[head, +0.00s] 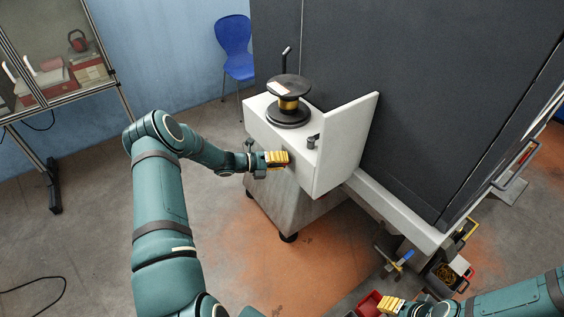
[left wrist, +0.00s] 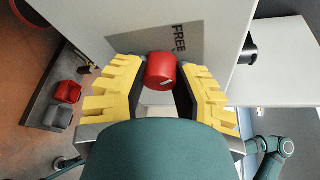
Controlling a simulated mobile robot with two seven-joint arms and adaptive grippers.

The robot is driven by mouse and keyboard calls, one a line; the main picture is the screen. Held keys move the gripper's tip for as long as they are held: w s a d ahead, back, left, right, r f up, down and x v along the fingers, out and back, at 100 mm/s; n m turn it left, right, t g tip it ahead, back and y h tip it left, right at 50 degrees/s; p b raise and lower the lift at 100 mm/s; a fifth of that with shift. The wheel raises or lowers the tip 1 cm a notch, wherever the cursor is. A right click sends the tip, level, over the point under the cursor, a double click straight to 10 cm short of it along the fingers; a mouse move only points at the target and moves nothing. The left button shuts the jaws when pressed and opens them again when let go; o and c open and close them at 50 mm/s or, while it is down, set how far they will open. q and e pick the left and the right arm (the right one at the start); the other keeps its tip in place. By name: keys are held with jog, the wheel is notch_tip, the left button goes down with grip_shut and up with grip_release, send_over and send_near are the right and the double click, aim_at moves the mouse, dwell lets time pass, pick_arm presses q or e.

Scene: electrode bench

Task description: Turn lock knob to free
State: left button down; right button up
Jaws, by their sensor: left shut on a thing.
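The lock knob (left wrist: 161,71) is red and round with a short white mark on its face, seen in the left wrist view. It sits between the yellow fingers of my left gripper (left wrist: 160,82), which is shut on it. The word FREE (left wrist: 180,38) is printed on the panel beside the knob. In the head view my left gripper (head: 288,158) is at the front face of the white cabinet (head: 318,179), and the knob is hidden there. My right gripper (head: 391,305) is low at the bottom right, away from the cabinet; its finger opening is unclear.
A large dark enclosure (head: 400,100) is behind. Small red bins (head: 370,303) are near my right gripper. Open floor lies left of the cabinet.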

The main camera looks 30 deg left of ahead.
pick_arm(q)
jog(key=shift+d+f+n+h+b, duration=0.15)
jog(key=shift+n+h+b, duration=0.2)
jog(key=shift+n, duration=0.45)
jog(key=c, duration=0.6)
grip_release()
jog(key=shift+c, duration=0.2)
jog(key=v, duration=1.2)
